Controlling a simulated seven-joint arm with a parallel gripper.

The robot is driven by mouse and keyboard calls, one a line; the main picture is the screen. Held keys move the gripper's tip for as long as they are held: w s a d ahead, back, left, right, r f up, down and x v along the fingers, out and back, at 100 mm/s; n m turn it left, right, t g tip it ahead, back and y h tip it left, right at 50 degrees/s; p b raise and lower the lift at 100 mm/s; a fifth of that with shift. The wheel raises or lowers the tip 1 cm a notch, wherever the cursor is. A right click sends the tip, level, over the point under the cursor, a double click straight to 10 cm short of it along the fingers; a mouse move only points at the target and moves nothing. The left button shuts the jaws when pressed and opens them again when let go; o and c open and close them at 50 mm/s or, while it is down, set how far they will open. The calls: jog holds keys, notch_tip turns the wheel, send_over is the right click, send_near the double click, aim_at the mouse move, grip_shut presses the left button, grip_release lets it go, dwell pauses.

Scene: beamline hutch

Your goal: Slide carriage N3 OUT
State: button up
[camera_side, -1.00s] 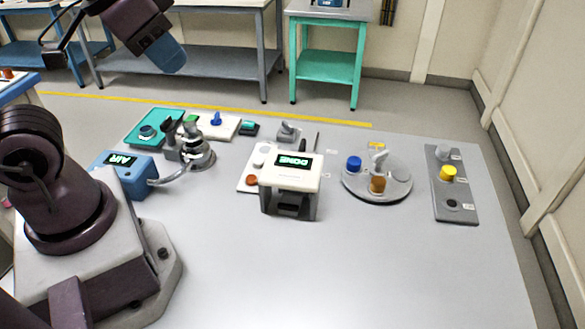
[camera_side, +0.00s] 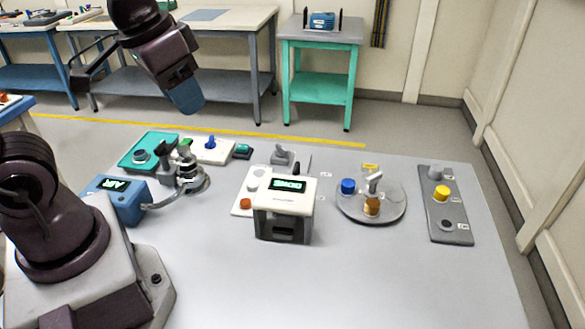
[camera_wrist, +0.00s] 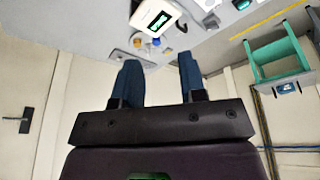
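I cannot tell for sure which part is carriage N3; the labels are too small to read. A grey block with a raised grip (camera_side: 283,155) sits on a light plate behind the white box with a lit green display (camera_side: 285,203). The box stands on legs, with a dark opening and a dark part low at its front. My gripper (camera_side: 187,100) hangs above the far left of the table, well apart from these parts. In the wrist view its two blue fingers (camera_wrist: 159,62) stand apart with nothing between them.
A round grey plate (camera_side: 348,210) with blue and orange knobs stands right of the box. Beyond it is a grey panel with a yellow knob (camera_side: 441,193). At left are a blue AIR box (camera_side: 117,203) and a teal tray (camera_side: 129,161). The front table is clear.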

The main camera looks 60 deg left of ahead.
jog(key=w+a+f+n+g, duration=0.2)
jog(key=w+a+f+n, duration=0.15)
jog(key=w+f, duration=0.45)
jog(key=n+h, duration=0.2)
jog(key=n, duration=0.3)
send_near(296, 165)
jog(key=x, duration=0.8)
jog(key=shift+s+d+f, duration=0.1)
jog(key=shift+f, duration=0.2)
grip_shut()
